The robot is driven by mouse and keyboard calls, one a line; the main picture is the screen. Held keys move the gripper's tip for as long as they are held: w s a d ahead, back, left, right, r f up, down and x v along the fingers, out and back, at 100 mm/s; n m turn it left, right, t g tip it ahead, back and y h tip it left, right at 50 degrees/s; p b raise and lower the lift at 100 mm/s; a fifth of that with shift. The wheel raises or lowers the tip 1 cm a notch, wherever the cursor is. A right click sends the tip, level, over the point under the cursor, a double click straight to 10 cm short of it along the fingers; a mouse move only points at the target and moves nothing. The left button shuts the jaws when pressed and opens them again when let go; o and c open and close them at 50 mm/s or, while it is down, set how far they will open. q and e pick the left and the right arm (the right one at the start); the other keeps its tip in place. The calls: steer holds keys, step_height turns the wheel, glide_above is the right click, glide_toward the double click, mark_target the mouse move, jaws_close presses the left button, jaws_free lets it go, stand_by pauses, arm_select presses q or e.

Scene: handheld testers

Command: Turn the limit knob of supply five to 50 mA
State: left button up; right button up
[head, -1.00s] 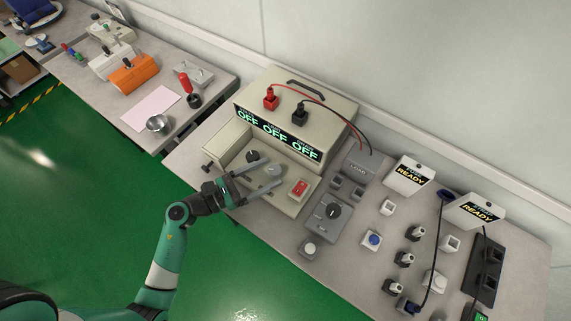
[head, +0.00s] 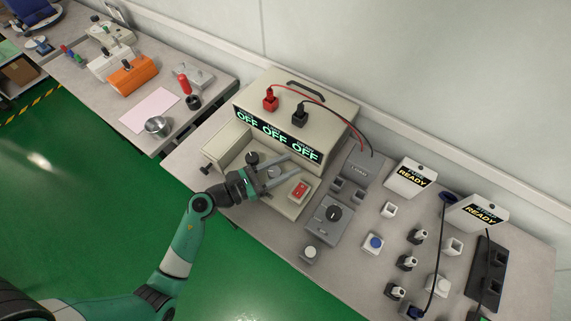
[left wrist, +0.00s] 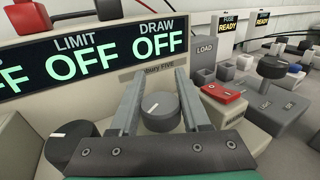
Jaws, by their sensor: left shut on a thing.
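Supply five (head: 325,112) is a beige box with a front deck, its green readouts all OFF. The left wrist view shows LIMIT and DRAW readouts (left wrist: 84,61) and a partly hidden label ending in FIVE (left wrist: 162,67). Two round dark knobs with white pointer lines sit on the deck: a left knob (head: 252,158) and a right knob (left wrist: 160,112). My left gripper (head: 292,165) is shut on the right knob, one finger along each side. No label shows which knob is the limit one. My right gripper is out of view.
A red rocker switch (head: 299,190) sits on the deck right of the gripper. A grey LOAD box (head: 361,167) and a grey dial box (head: 328,220) stand to the right. Red and black leads run from the supply's top to the LOAD box.

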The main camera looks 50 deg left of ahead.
arm_select(q)
jaws_close()
steer(key=n+y+p, duration=0.2)
steer(key=y+p, duration=0.1)
steer(key=y, duration=0.1)
steer(key=shift+a+r+n+t, duration=0.2)
steer(key=shift+a+n+t, duration=0.1)
steer(key=shift+n, duration=0.1)
steer(key=shift+a+f+n+y+p, duration=0.1)
steer(key=shift+a+n+y+p, duration=0.15)
steer(key=shift+n+y+p, duration=0.75)
steer(key=shift+a+n+y+p, duration=0.2)
steer(key=shift+n+y, duration=0.3)
steer(key=shift+y, duration=1)
steer(key=shift+a, duration=0.1)
steer(key=o, duration=1.1)
jaws_free()
